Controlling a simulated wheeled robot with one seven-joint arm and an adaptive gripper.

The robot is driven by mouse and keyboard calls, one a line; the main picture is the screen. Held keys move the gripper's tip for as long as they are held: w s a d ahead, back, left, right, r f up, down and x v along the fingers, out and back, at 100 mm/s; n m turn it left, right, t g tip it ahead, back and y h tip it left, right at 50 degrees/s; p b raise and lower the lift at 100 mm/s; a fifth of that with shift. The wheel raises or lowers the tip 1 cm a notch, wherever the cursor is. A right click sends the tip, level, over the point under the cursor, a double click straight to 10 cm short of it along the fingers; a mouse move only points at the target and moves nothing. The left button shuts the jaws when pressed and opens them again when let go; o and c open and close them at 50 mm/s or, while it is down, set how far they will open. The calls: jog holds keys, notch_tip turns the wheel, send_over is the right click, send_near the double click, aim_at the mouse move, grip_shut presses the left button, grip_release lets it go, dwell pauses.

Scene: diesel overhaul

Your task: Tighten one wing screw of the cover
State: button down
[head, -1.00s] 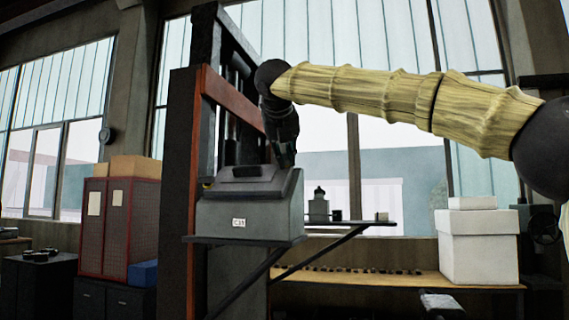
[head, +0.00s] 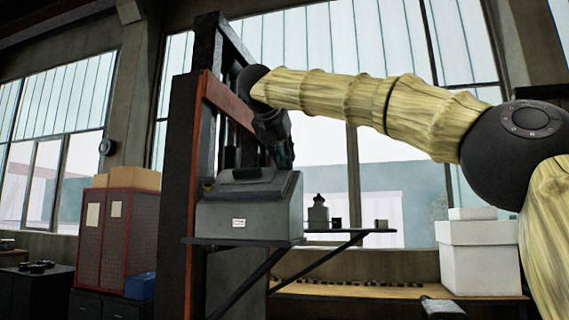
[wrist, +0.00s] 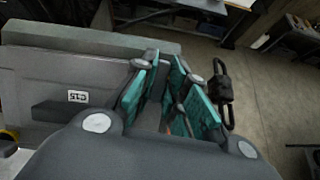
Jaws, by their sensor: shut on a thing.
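A grey housing with a small white label (head: 239,222) stands on a bracket shelf against the dark column. Its darker cover (head: 250,180) lies on top. My gripper (head: 284,158) points down at the right end of the cover. In the wrist view the teal finger pads of my gripper (wrist: 165,75) are close together beside the grey housing (wrist: 60,75), whose label reads C15. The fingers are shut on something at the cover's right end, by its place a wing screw. The screw itself is hidden by the fingers.
A small grey bottle-like part (head: 318,212) and small blocks sit on the shelf to the right. An orange-edged upright (head: 195,130) rises behind the housing. White boxes (head: 480,255) stand on a bench at right. A red cabinet (head: 112,235) is at left.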

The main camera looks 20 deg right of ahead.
jog(key=shift+f+m, duration=0.15)
jog(key=shift+m, duration=0.25)
jog(key=m, duration=0.2)
jog(key=m+g+h+b, duration=0.1)
jog(key=m, duration=0.1)
jog(key=shift+w+g, duration=0.1)
jog(key=shift+g, duration=0.2)
jog(key=shift+m, duration=0.4)
jog(key=m+g, duration=0.1)
jog(key=m, duration=0.4)
jog(key=shift+g+h, duration=0.3)
jog(key=shift+g, duration=0.1)
jog(key=c, duration=1.3)
grip_release()
